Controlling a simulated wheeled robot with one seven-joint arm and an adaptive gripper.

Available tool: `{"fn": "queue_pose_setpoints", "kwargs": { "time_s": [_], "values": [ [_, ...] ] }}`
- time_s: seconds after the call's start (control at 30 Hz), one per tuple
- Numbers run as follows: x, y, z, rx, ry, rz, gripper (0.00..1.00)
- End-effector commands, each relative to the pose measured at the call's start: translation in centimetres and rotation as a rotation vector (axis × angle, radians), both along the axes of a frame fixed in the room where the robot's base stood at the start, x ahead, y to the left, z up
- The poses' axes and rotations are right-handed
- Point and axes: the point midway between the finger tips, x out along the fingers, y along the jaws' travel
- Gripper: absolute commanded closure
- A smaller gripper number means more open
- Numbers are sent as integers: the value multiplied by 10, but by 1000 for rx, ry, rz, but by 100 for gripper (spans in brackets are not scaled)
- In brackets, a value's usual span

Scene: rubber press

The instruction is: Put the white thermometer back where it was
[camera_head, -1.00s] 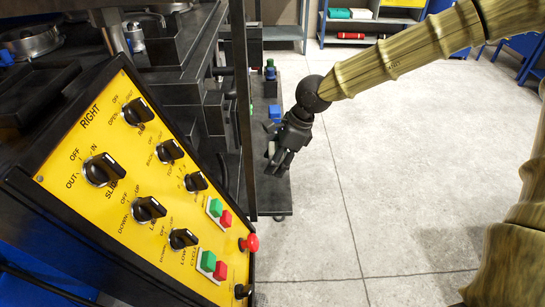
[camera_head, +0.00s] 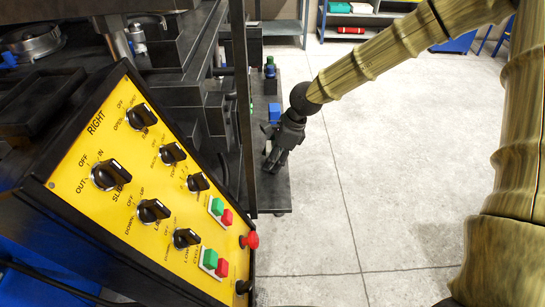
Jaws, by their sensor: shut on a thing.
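My gripper (camera_head: 271,163) hangs pointing down over the dark low cart, just right of the press. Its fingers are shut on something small. A small pale bit, likely the white thermometer (camera_head: 267,148), shows at the fingers. The fingers hide most of it, so its shape and tilt cannot be told. No other white thermometer can be made out in view.
The yellow control panel (camera_head: 150,190) with black knobs and a red stop button (camera_head: 250,240) fills the left front. The dark cart (camera_head: 272,200) carries a blue block (camera_head: 274,112) and a green-blue bottle (camera_head: 270,68). Grey floor (camera_head: 390,150) is open to the right.

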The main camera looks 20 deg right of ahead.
Motion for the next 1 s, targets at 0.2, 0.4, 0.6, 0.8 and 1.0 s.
{"fn": "queue_pose_setpoints", "kwargs": {
  "time_s": [0.2,0.4,0.6,0.8,1.0],
  "values": [
    [0,0,-2,0,0,1,45],
    [0,0,-2,0,0,0,32],
    [0,0,-2,0,0,0,32],
    [0,-3,8,3,-1,-1,32],
    [-3,-13,33,4,-2,-3,32]
  ]
}}
